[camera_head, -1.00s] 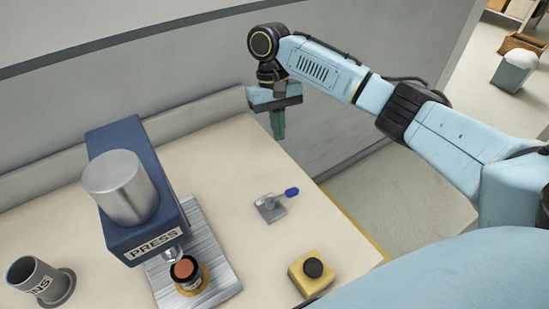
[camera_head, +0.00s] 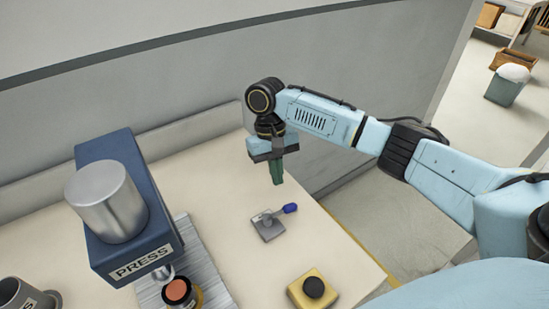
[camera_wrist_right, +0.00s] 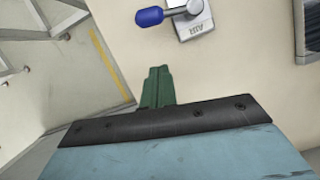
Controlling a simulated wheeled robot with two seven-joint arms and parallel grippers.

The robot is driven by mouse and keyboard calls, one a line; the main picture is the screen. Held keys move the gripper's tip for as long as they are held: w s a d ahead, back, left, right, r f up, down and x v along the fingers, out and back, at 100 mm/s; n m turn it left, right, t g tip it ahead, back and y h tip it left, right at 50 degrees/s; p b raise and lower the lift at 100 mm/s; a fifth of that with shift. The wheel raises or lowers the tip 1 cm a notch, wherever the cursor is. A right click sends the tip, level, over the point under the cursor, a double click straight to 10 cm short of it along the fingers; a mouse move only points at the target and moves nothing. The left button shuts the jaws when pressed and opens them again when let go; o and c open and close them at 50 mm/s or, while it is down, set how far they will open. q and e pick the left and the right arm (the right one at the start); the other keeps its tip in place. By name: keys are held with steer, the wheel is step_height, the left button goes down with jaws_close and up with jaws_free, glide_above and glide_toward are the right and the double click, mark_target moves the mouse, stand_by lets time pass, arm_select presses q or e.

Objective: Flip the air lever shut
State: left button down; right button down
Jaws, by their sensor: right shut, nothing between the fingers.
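The air lever has a grey base plate (camera_head: 268,227) and a blue-tipped handle (camera_head: 290,208) that points to the right in the head view. In the right wrist view its plate, marked AIR (camera_wrist_right: 195,27), and blue handle tip (camera_wrist_right: 149,17) show at the top. My right gripper (camera_head: 277,182) points down with green fingers closed together and empty. It is above the bench, behind the lever and apart from it. In the right wrist view the shut fingers (camera_wrist_right: 157,80) are below the lever. My left gripper is not in view.
A blue press (camera_head: 125,215) with a silver cylinder stands to the left, over a ridged metal plate (camera_head: 205,265). A yellow box with a black button (camera_head: 313,288) is in front of the lever. A grey cup (camera_head: 20,297) is at the lower left. A wall (camera_head: 200,60) runs behind the bench.

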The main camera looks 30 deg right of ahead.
steer(key=shift+s+a+f, duration=0.1)
steer(key=shift+s+f, duration=0.2)
steer(key=shift+s, duration=0.4)
steer(key=shift+s+a+f, duration=0.1)
steer(key=shift+s+f, duration=0.15)
steer(key=shift+s, duration=0.45)
steer(key=shift+s+f, duration=0.3)
steer(key=shift+s, duration=0.4)
